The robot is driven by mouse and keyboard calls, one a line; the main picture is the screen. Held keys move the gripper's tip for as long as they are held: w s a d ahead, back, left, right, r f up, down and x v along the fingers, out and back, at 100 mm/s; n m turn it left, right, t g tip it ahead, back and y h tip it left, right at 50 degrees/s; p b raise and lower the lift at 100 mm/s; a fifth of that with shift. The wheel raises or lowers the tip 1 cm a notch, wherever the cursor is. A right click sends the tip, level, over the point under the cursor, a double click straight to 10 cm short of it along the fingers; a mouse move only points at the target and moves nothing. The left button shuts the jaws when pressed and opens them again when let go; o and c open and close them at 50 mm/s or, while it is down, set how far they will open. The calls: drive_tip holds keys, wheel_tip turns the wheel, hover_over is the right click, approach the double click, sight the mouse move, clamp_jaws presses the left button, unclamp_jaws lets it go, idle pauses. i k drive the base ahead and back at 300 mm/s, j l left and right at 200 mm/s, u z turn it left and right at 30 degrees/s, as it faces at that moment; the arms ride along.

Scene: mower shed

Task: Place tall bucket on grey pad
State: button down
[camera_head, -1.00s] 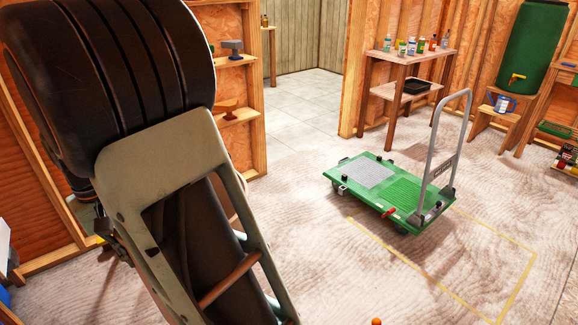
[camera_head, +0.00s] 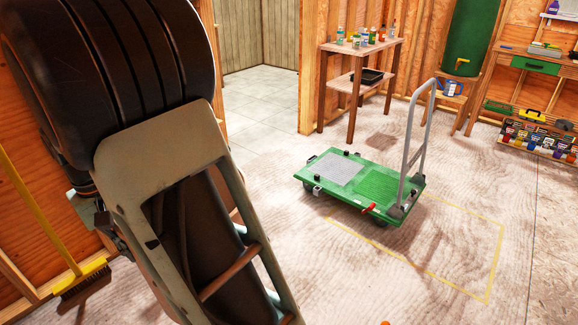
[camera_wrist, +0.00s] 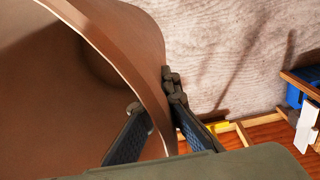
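The tall bucket (camera_wrist: 110,75) fills the left of the wrist view as a large brown vessel with a pale rim. My gripper (camera_wrist: 153,93) has one finger on each side of the bucket's wall near the rim and is closed on it. The grey pad (camera_head: 334,169) is a speckled square on the left part of the green platform trolley (camera_head: 378,187). The pad is bare, and the bucket is away from it.
The trolley's upright handle (camera_head: 424,130) rises at its right end, and a red lever (camera_head: 369,209) is at its front edge. A wooden bench (camera_head: 360,55) with bottles stands behind. A yellow broom (camera_head: 85,275) leans at the left.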

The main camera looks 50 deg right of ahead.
sight(336, 168)
drive_tip(key=i+z, duration=1)
drive_tip(key=i+l+z, duration=0.1)
drive_tip(key=i+z, duration=0.7)
drive_tip(key=i+j+z, duration=0.1)
drive_tip(key=i+z, duration=0.15)
drive_tip(key=z, duration=0.15)
drive_tip(key=i+z, duration=0.35)
drive_tip(key=i, duration=0.25)
drive_tip(key=i+l+u, duration=0.15)
drive_tip(key=i+l, duration=0.15)
drive_tip(key=i, duration=0.2)
drive_tip(key=i+l+u, duration=0.2)
drive_tip(key=i+l, duration=0.2)
drive_tip(key=i, duration=0.1)
